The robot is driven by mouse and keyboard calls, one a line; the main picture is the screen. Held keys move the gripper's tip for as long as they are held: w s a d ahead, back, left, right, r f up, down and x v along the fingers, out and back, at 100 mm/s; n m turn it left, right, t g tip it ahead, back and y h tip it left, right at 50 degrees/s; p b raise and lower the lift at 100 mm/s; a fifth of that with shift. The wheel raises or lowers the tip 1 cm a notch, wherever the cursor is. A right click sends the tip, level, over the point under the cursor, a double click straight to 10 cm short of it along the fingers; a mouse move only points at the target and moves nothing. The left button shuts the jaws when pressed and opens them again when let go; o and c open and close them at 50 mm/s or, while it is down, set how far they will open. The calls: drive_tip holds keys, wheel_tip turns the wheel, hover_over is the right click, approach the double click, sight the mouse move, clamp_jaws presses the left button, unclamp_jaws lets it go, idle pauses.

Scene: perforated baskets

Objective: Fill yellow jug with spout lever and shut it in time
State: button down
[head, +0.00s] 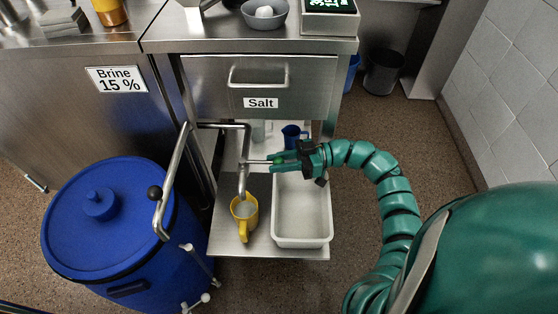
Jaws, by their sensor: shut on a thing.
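The yellow jug (241,224) stands upright on the steel shelf, under the end of the spout pipe (243,180). Pale content shows inside it, but I cannot tell its level or whether liquid is running. The spout lever (256,162) sticks out to the right of the pipe. The fingers cover part of the lever's end.
A white tub (302,232) stands right of the jug. A blue jug (293,137) is behind my gripper. The Salt drawer (262,88) is shut above.

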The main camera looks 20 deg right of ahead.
sight(279, 158)
drive_tip(key=c, duration=1.1)
unclamp_jaws()
drive_tip(key=shift+c, duration=0.2)
drive_tip(key=shift+r, duration=0.35)
wheel_tip(279, 158, up, 2)
drive_tip(key=shift+r+p, duration=0.2)
drive_tip(key=shift+p, duration=0.4)
drive_tip(key=s+a+r+p, duration=0.3)
drive_tip(key=s+r+p, duration=0.2)
drive_tip(key=s+r, duration=0.5)
drive_tip(key=shift+s+a, duration=0.4)
drive_tip(key=shift+s, duration=1.35)
